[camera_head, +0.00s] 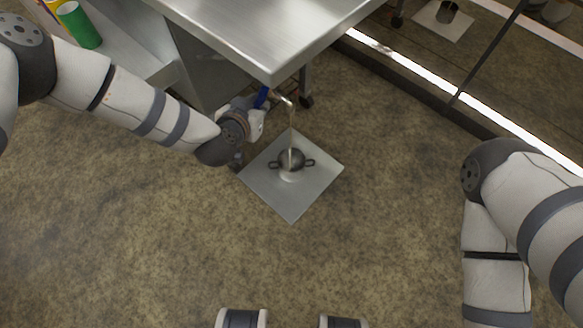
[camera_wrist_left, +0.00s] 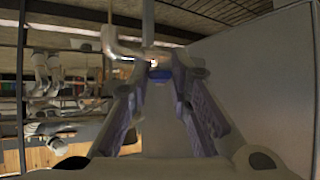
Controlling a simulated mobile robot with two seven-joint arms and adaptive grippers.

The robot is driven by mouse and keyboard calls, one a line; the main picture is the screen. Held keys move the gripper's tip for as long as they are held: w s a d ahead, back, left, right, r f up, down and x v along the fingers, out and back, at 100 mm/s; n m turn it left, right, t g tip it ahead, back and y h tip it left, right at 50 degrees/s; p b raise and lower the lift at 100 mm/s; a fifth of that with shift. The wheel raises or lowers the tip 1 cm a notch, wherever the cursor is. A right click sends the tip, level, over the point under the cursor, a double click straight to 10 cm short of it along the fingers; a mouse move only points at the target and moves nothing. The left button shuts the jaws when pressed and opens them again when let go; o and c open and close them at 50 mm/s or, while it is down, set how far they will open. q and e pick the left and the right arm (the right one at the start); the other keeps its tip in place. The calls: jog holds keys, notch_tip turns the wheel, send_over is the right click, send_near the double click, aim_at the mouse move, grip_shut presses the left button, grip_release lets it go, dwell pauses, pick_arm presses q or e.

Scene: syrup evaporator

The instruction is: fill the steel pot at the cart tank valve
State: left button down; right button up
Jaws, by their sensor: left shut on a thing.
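The steel pot (camera_head: 291,159), round with two side handles, stands upright on a square metal plate (camera_head: 292,203) on the floor. The cart tank's valve spout (camera_head: 284,99) is above it, and a thin pale stream runs from the spout down into the pot. My left gripper (camera_head: 260,108) is shut on the blue valve handle (camera_head: 263,96) below the tank's corner. In the left wrist view, the handle (camera_wrist_left: 160,74) shows between the two fingers (camera_wrist_left: 160,95). The liquid level in the pot is not clear. My right arm is at the right; its gripper is out of view.
The steel cart tank (camera_head: 270,30) overhangs at the top, its corner close to my left gripper. A green can (camera_head: 79,25) stands on a shelf at upper left. A glass partition with a bright base strip (camera_head: 440,92) runs along the right. The floor in front is clear.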

pick_arm(q)
jog(key=d+n+y, duration=0.2)
jog(key=shift+d+n+y+p, duration=0.2)
jog(key=shift+n+y+p, duration=0.15)
jog(key=shift+n+y, duration=0.05)
jog(key=d+n+y, duration=0.1)
jog(key=d+n+y+b, duration=0.1)
jog(key=shift+w+d+n+y, duration=0.15)
jog(key=shift+w+n+y, duration=0.15)
jog(key=shift+n, duration=0.1)
jog(key=shift+r, duration=0.15)
dwell(6.7)
